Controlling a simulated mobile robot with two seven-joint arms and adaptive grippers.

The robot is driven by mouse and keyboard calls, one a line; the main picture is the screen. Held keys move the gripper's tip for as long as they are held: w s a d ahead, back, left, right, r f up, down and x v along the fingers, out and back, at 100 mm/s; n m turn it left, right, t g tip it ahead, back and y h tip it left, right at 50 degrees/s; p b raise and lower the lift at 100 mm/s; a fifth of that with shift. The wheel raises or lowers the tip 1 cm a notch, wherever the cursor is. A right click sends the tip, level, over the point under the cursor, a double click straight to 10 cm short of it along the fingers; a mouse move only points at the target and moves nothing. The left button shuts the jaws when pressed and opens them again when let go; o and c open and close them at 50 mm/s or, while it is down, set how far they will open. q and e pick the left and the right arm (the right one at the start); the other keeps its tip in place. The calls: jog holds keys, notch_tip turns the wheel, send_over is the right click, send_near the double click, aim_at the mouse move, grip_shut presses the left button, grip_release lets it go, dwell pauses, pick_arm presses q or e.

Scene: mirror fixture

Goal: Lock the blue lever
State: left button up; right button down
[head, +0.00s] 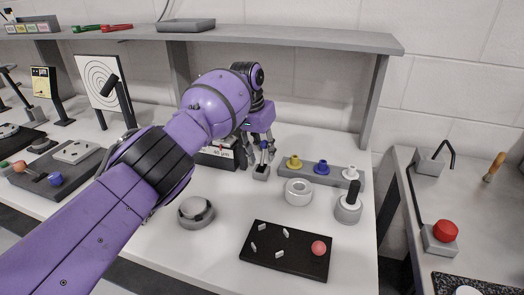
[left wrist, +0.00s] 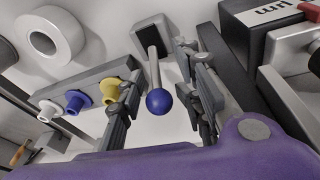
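The blue lever has a blue ball knob (head: 264,144) on a short pale shaft, set on a small grey base (head: 261,172) on the bench. In the left wrist view, its blue ball (left wrist: 159,102) shows close up, and its shaft runs to the grey base (left wrist: 160,35). My left gripper (head: 254,148) is at the lever, its arm reaching across the bench. In the left wrist view, my left gripper (left wrist: 160,85) is open, with one finger on each side of the lever and visible gaps to the ball. My right gripper is not in view.
A grey rail with yellow (head: 294,162), blue (head: 321,167) and white pegs stands right of the lever. A white ring (head: 298,191) and a black board (head: 288,250) lie nearer. A dark box marked "µm" (head: 217,156) sits close left of the lever. A shelf (head: 300,38) overhangs behind.

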pick_arm(q)
jog(key=v, duration=1.2)
jog(key=shift+a, duration=0.15)
jog(key=shift+w, duration=0.1)
